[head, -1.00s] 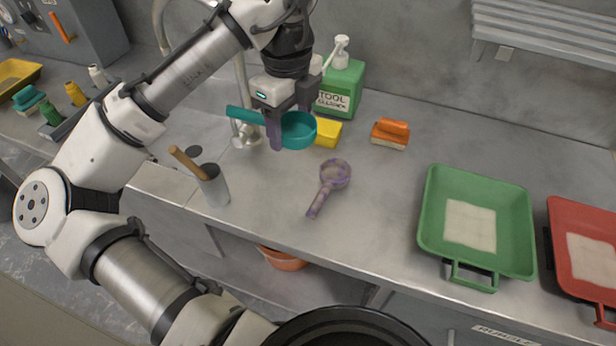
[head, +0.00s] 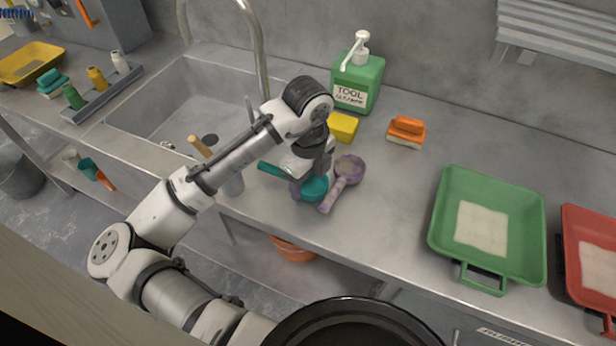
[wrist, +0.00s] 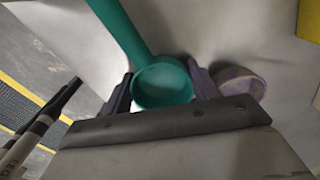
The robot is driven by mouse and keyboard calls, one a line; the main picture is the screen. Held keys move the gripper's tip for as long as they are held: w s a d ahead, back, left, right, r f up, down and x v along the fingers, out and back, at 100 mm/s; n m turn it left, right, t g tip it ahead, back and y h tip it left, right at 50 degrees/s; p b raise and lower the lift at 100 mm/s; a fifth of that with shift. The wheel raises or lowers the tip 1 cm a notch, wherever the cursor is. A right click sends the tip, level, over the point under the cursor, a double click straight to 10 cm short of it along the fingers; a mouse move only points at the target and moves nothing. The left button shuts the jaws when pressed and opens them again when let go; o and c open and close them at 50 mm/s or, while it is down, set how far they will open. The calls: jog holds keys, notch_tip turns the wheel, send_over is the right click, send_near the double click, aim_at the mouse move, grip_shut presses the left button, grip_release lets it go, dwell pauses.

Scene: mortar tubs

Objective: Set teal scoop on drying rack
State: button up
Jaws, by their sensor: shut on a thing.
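The teal scoop (head: 316,191) is between the fingers of my gripper (head: 308,188), low over the front part of the steel counter. Its handle (head: 273,169) points left. In the wrist view the scoop's bowl (wrist: 162,86) sits between the two purple fingers of my gripper (wrist: 160,92), which are shut on it. I cannot tell whether the scoop touches the counter. A grey slatted rack (head: 570,38) is fixed to the wall at the top right, far from my gripper; it is the only rack in view.
A purple mottled scoop (head: 347,172) lies just right of the teal one. A green tub (head: 510,205) and red tub (head: 590,225) are right. The sink (head: 190,95) is left.

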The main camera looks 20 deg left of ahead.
jog(key=shift+f, duration=0.25)
jog(key=o, duration=1)
jog(key=shift+o, duration=0.2)
jog(key=shift+r, duration=0.15)
